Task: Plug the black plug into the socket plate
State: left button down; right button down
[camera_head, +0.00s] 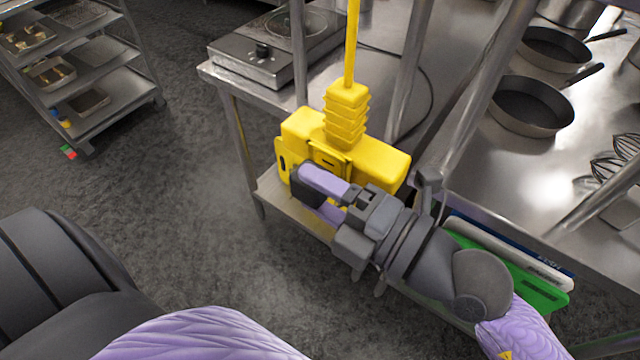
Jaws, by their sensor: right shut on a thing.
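A yellow socket box (385,160) hangs from a thick yellow cable (352,45) beside the steel table; I take it to carry the socket plate. Its left end has a yellow flap. My right gripper (318,196), with lilac fingers, reaches in from the lower right in front of the box. It is shut on the black plug (304,190), which shows as a dark block at the fingertips, close to the box's lower left face. I cannot tell whether the plug touches the box or sits in a socket; the fingers hide part of both. My left gripper is out of view.
A steel table (455,180) with upright posts stands behind, bearing a hot plate (262,58), pans (532,105) and a whisk. Green and white boards (540,290) stand under it at right. A tray rack (110,60) is at upper left.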

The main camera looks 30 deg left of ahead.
dwell(0.3)
jog(key=shift+r, duration=0.1)
jog(key=shift+w, duration=0.75)
dwell(0.4)
jog(key=shift+c, duration=0.3)
grip_release()
jog(key=shift+d, duration=0.15)
